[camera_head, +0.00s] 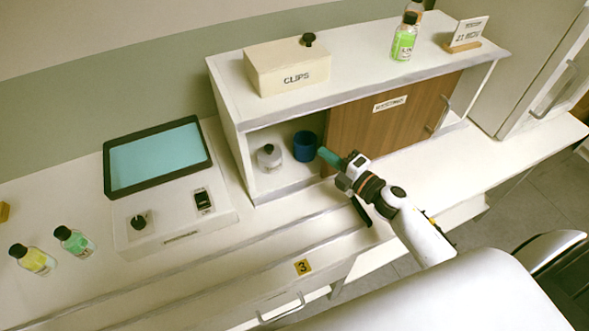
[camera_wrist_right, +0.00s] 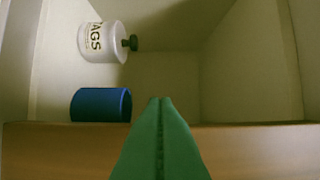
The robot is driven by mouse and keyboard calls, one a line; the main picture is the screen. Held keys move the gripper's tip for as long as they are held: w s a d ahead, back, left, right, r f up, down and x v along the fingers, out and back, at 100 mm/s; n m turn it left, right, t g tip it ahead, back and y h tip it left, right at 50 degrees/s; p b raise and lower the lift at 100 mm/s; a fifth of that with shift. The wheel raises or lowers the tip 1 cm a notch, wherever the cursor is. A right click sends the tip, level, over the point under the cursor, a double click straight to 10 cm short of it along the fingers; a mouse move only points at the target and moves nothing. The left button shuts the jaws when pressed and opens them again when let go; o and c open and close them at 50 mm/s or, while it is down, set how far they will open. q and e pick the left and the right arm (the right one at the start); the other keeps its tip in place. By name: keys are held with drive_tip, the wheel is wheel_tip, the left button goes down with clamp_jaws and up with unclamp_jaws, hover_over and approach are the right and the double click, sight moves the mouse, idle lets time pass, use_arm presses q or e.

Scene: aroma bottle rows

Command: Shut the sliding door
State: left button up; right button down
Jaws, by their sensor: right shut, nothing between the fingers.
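The sliding door (camera_head: 375,122) is a brown wooden panel with a white label and an upright bar handle (camera_head: 440,115) near its right edge. It covers the middle and right of the cabinet front; the left part stands open. In the right wrist view the door's wood (camera_wrist_right: 50,150) crosses the bottom. My right gripper (camera_head: 322,153) is shut and empty, its green fingertips at the door's left edge. The shut fingertips (camera_wrist_right: 160,102) also show in the wrist view, pointing into the opening. I cannot tell whether they touch the door. My left gripper is not in view.
Inside the opening are a white jar (camera_head: 268,157) and a blue cup (camera_head: 304,146), left of the fingertips. A clips box (camera_head: 287,68), green bottle (camera_head: 403,42) and calendar sign (camera_head: 467,33) stand on top. A screen panel (camera_head: 157,155) and more bottles (camera_head: 74,241) are at left.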

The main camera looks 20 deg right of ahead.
sight(382, 130)
drive_tip(key=d+b, duration=0.1)
drive_tip(key=d, duration=0.4)
drive_tip(key=d+b, duration=0.2)
drive_tip(key=d, duration=0.4)
drive_tip(key=d+b, duration=0.2)
drive_tip(key=d, duration=0.4)
drive_tip(key=shift+w+d+f, duration=0.15)
drive_tip(key=shift+w+d, duration=0.05)
drive_tip(key=shift+w, duration=0.1)
drive_tip(key=shift+d+b, duration=0.3)
drive_tip(key=shift+d, duration=0.25)
drive_tip(key=shift+r, duration=0.2)
drive_tip(key=shift+w, duration=0.1)
